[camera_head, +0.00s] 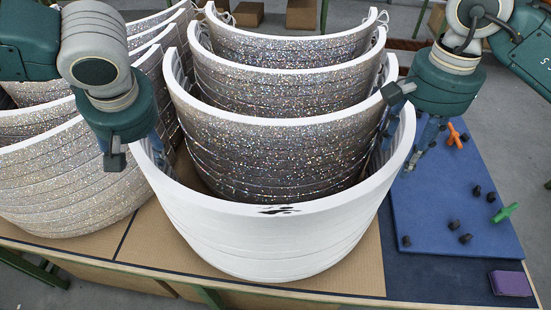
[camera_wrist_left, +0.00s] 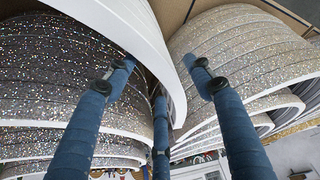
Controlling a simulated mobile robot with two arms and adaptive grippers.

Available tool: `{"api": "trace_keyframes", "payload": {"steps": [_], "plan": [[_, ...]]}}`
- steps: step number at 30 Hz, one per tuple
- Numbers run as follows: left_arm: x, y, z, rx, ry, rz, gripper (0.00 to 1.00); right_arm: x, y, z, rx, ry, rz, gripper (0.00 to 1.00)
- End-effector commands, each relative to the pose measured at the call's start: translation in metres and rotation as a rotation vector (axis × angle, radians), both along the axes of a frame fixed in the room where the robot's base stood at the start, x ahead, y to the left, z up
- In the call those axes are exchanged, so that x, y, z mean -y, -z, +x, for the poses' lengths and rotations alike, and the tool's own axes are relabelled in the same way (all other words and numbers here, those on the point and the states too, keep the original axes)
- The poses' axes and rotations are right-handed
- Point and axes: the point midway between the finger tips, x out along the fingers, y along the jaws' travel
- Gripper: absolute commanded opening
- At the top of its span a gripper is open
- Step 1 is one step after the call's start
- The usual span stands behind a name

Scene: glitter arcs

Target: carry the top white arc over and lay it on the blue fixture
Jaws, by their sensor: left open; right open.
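The top white arc (camera_head: 325,207) lies on a front stack of white arcs (camera_head: 265,247), its curve towards me, with dark smudges on its front rim. My left gripper (camera_head: 155,148) is at the arc's left end, mostly hidden behind my wrist. In the left wrist view its blue fingers (camera_wrist_left: 160,82) are spread apart on both sides of a white arc edge (camera_wrist_left: 140,32). My right gripper (camera_head: 415,140) is open at the arc's right end, its fingers partly hidden. The blue fixture (camera_head: 455,205) lies flat at the right, with no arc on it.
Glittering arc stacks (camera_head: 280,150) with white rims stand close behind the white stack. Another glittering stack (camera_head: 70,190) is close at the left. The fixture carries several small black pegs (camera_head: 466,239), an orange clamp (camera_head: 455,137) and a green clamp (camera_head: 506,212). A purple block (camera_head: 510,283) lies at the front right.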

Motion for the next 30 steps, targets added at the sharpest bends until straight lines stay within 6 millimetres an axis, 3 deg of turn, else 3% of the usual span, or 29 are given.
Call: {"api": "trace_keyframes", "payload": {"steps": [6, 17, 25, 30], "plan": [[-0.005, 0.02, 0.006, 0.0, -0.001, -0.001, 0.53, 0.0, 0.021, 0.0, 0.0, 0.0, 0.0, 0.52], [-0.006, 0.023, 0.007, 0.002, -0.001, 0.0, 0.53, 0.0, 0.025, 0.0, 0.001, -0.001, 0.001, 0.52], [-0.006, 0.023, 0.007, 0.0, -0.001, 0.0, 0.01, 0.0, 0.025, 0.0, 0.001, 0.0, 0.001, 0.0], [-0.006, 0.023, 0.007, 0.0, -0.002, -0.001, 0.0, 0.0, 0.025, 0.0, 0.001, 0.001, 0.001, 0.0]]}}
